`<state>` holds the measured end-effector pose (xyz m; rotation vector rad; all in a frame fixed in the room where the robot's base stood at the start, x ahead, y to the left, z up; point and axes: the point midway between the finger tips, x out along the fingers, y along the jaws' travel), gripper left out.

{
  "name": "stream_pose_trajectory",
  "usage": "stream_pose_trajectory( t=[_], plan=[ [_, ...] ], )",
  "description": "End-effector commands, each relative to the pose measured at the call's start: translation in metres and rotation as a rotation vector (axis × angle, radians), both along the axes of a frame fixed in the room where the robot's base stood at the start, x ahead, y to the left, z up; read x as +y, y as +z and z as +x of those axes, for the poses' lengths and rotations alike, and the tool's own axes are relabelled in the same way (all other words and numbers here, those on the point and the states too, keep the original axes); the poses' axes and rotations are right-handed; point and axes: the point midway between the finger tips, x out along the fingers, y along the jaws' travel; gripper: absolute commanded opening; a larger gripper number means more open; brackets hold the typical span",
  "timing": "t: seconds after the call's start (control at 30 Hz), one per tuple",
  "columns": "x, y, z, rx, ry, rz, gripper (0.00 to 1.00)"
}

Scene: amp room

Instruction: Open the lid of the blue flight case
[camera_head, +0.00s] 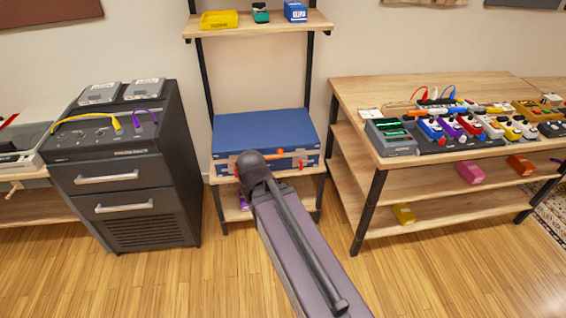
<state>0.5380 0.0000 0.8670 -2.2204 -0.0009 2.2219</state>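The blue flight case (262,128) lies flat on a low wooden shelf in the middle of the head view. Its lid looks shut. Its front face shows an orange handle (288,152) and red latches, one at the left and one at the right (302,163). My arm reaches up from the bottom of the view, and its dark rounded joint covers part of the front of the case. My gripper does not show, so whether it touches the case cannot be told.
A black cabinet (128,190) with drawer handles and cables on top stands to the left. A wooden table (350,92) with several colourful pedals stands to the right. An upper shelf (262,25) with small boxes is above the case. The wooden floor (150,285) in front is clear.

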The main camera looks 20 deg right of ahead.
Motion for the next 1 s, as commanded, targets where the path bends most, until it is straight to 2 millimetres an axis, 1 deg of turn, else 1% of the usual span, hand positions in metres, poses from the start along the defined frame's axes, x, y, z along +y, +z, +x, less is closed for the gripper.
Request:
stream_pose_trajectory(
  t=[0.27, 0.43, 0.47, 0.67, 0.8, 1.0],
  plan=[
    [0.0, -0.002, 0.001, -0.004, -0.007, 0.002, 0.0],
    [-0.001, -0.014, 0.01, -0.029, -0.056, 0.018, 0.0],
    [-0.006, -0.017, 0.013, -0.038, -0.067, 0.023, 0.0],
    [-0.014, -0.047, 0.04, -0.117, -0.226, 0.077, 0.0],
    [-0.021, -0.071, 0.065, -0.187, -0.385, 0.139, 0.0],
    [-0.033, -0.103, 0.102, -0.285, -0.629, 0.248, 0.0]
  ],
)
